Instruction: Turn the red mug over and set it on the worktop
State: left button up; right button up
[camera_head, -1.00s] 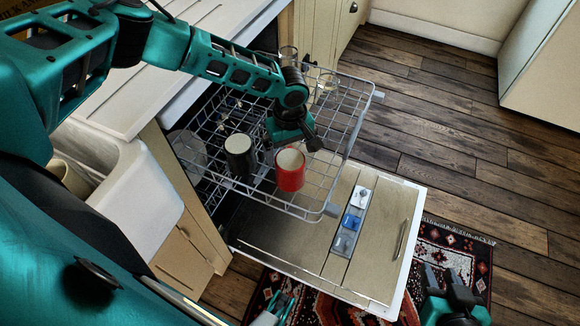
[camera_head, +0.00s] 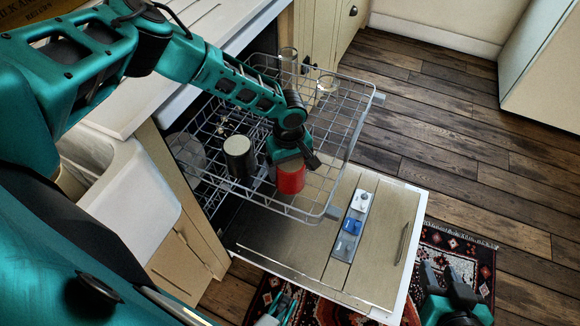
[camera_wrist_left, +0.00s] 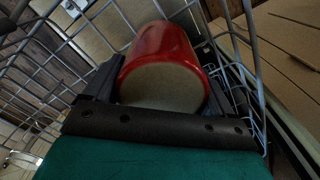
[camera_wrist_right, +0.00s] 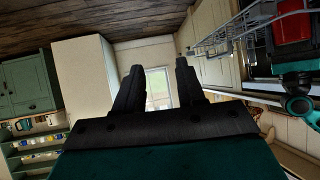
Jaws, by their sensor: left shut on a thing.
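The red mug (camera_head: 291,181) stands in the pulled-out upper rack of the dishwasher, its pale flat end facing up. My left gripper (camera_head: 292,163) is over it from above and shut on it. In the left wrist view the mug (camera_wrist_left: 165,62) sits between the two dark fingers, its pale end toward the camera. The mug's handle is not visible. The mug (camera_wrist_right: 293,28) also shows at the top right of the right wrist view. My right gripper (camera_head: 442,273) is low at the right, empty, its fingers apart. The pale worktop (camera_head: 118,108) lies left of the rack.
A dark mug (camera_head: 240,158) stands just left of the red one in the wire rack (camera_head: 342,150). Glasses (camera_head: 288,57) stand at the rack's back. The open dishwasher door (camera_head: 385,235) lies below. A white sink (camera_head: 135,190) is at the left, a patterned rug (camera_head: 455,250) on the floor.

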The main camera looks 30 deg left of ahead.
pick_arm(q)
jog(key=c, duration=0.5)
